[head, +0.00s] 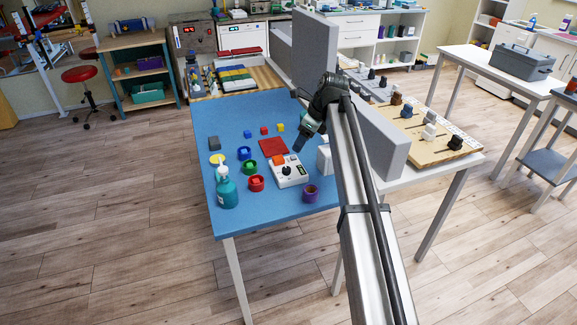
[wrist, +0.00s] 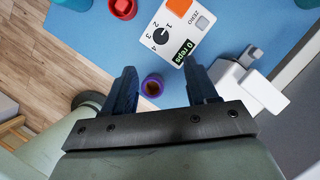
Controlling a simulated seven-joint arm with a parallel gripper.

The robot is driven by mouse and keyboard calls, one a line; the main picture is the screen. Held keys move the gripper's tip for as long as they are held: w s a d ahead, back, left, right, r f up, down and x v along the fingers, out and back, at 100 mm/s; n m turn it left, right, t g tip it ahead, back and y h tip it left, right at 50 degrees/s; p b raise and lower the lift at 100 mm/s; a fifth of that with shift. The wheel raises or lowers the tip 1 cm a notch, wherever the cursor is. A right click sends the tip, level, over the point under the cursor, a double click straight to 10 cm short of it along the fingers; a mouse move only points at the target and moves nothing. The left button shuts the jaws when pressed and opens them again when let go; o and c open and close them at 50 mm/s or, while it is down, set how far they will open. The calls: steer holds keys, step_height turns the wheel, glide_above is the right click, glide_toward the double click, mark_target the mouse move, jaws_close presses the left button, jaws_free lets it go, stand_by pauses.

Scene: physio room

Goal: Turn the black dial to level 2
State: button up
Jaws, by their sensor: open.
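The white control box (head: 299,180) sits on the blue table, with an orange button on it. In the wrist view, its black dial (wrist: 163,38) has numbers 1 to 4 around it, and its mark seems to point near 1. The dial (head: 286,171) looks small in the head view. A display (wrist: 184,51) on the box reads 0 reps, and a grey button is marked ZERO. My gripper (wrist: 163,78) is open and empty, its fingers apart. In the head view my gripper (head: 298,146) is above the table near the box, not touching the dial.
A purple cup (head: 310,193) stands close beside the box; it shows between my fingers in the wrist view (wrist: 152,87). A red cup (head: 256,184) and a teal pump bottle (head: 227,190) stand to the left. A white object (head: 323,158) and a grey partition (head: 382,142) are on the right.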

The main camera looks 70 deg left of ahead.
mark_target(287, 168)
steer(key=x, duration=1.3)
steer(key=shift+f, duration=0.15)
steer(key=shift+c, duration=0.3)
steer(key=c, duration=1)
steer(key=n, duration=0.2)
steer(key=n+h, duration=0.1)
steer(key=n+g, duration=0.1)
steer(key=n, duration=0.1)
steer(key=shift+w+a+n+h, duration=0.15)
steer(key=shift+a+n+h, duration=0.15)
steer(key=shift+h, duration=0.1)
steer(key=n+h, duration=0.2)
steer(key=n, duration=0.4)
steer(key=shift+a, duration=0.1)
steer(key=shift+h, duration=0.3)
